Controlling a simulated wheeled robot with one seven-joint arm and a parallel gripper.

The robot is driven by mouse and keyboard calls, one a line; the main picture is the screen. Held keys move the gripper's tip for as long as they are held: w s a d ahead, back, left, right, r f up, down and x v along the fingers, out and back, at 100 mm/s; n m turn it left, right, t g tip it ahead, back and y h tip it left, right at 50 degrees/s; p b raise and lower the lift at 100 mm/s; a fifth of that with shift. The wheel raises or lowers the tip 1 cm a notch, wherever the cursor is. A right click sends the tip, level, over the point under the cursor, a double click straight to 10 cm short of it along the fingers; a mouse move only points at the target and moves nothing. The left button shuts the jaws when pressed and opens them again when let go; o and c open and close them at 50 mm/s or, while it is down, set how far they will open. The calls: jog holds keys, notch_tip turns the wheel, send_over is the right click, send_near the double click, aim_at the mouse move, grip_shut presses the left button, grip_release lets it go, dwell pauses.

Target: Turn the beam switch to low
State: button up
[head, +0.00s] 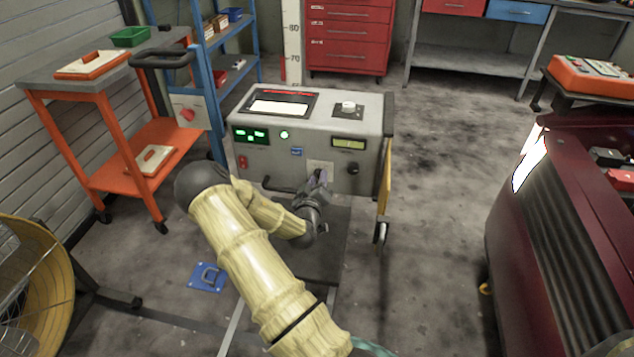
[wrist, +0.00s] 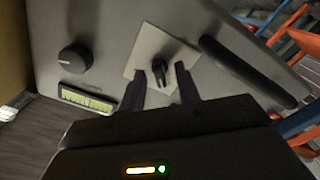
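A small black switch lever (wrist: 159,74) stands out from a pale square plate (wrist: 150,50) on a grey machine front in the wrist view; no label on it is readable, but it looks like the beam switch. My gripper (wrist: 161,70) has its two dark fingers apart, one on each side of the lever. I cannot tell whether either finger touches it. In the head view my gripper (head: 319,180) is at the lower front of the grey machine (head: 317,130), and hides the lever and part of the plate (head: 319,164).
A round black knob (wrist: 75,59) and a yellowish display (wrist: 88,101) sit beside the plate. A dark bar handle (wrist: 245,70) is on its other side. An orange cart (head: 110,85) stands left, a dark red car (head: 570,220) right. Open floor lies between machine and car.

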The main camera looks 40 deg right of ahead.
jog(key=shift+a, duration=0.1)
jog(key=p+v, duration=0.1)
jog(key=v, duration=1.6)
jog(key=shift+s, duration=0.25)
